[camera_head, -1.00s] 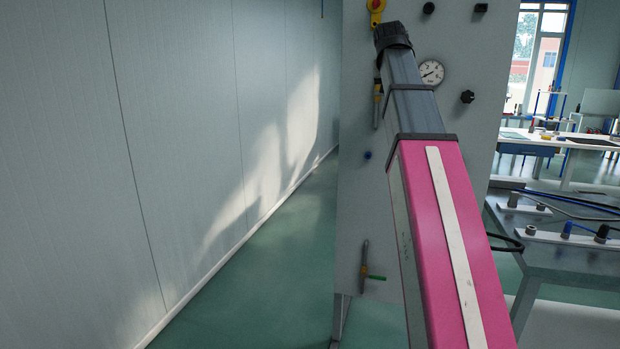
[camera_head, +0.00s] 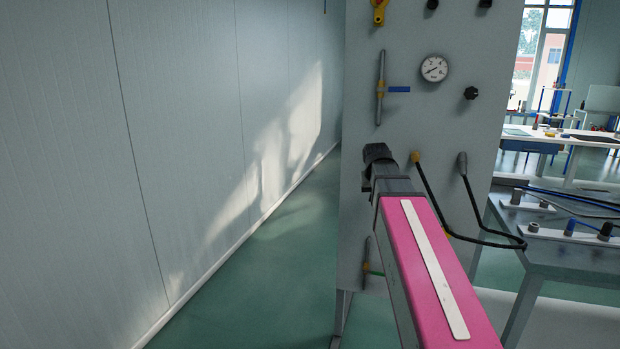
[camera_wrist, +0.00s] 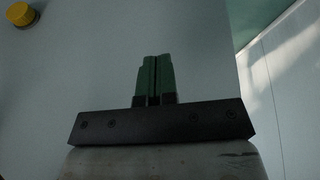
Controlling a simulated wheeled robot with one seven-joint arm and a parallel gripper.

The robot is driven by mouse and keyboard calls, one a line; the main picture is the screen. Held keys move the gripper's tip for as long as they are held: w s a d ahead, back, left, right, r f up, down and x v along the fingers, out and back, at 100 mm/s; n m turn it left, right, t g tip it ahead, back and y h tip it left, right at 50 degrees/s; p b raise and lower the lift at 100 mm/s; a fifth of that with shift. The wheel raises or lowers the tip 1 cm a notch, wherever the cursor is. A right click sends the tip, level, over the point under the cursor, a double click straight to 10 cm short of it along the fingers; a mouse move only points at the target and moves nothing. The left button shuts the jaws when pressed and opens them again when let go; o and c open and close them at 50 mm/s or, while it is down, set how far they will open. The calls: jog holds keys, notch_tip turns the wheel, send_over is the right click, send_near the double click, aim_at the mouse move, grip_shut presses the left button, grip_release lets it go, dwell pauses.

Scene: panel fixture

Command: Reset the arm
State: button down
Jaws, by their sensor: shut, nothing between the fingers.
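My gripper (camera_wrist: 154,78) shows in the wrist view with its two green fingers together and nothing between them. It faces a pale flat surface (camera_wrist: 90,60), with a gap I cannot judge. In the head view my pink arm rises from the bottom right, its dark end in front of the lower middle of the grey panel (camera_head: 425,110). My gripper cannot be made out in the head view.
The panel carries a gauge (camera_head: 434,68), a valve with a blue handle (camera_head: 398,89), black knobs and a black hose (camera_head: 445,225). A metal table (camera_head: 585,258) with fittings stands right. A yellow round part (camera_wrist: 21,14) shows in the wrist view. Open floor (camera_head: 265,270) lies left.

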jog(key=s+a+f+g, duration=0.1)
jog(key=s+f, duration=0.5)
jog(key=f, duration=0.4)
jog(key=s+a+f+g+y, duration=0.1)
jog(key=s+f, duration=0.5)
jog(key=f, duration=0.5)
jog(key=s+a+f+g, duration=0.1)
jog(key=s+f+g, duration=0.1)
jog(key=s+f, duration=0.4)
notch_tip(320, 180, down, 5)
jog(key=shift+a+r+n, duration=0.15)
jog(key=shift+a+n, duration=0.05)
jog(key=shift+n, duration=0.2)
jog(key=shift+s, duration=0.1)
